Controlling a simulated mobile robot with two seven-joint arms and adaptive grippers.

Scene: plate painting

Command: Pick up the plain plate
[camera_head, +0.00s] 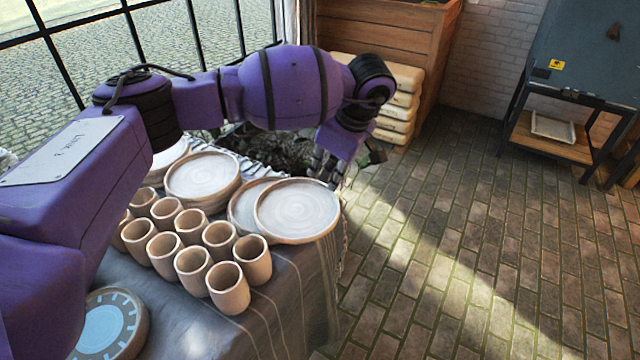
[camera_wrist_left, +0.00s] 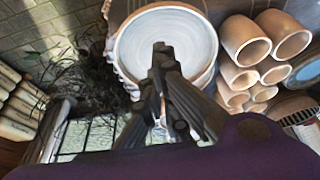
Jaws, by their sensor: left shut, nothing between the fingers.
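A plain pale plate (camera_head: 297,212) with a brown rim lies at the table's right edge, partly over another plain plate (camera_head: 238,212). A stack of plain plates (camera_head: 202,174) stands to its left. My left gripper (camera_head: 326,178) is shut and empty, its fingertips at the far rim of the front plate; I cannot tell if they touch it. In the left wrist view the shut fingers (camera_wrist_left: 160,50) lie in front of a plain plate (camera_wrist_left: 185,30) and hide part of it. My right gripper is not in view.
Several clay cups (camera_head: 193,262) stand in rows left of the plates. A blue-painted plate (camera_head: 103,327) lies at the table's near left, partly behind my arm. The cloth-covered table (camera_head: 285,290) is bare in front of the cups. Brick floor is open to the right.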

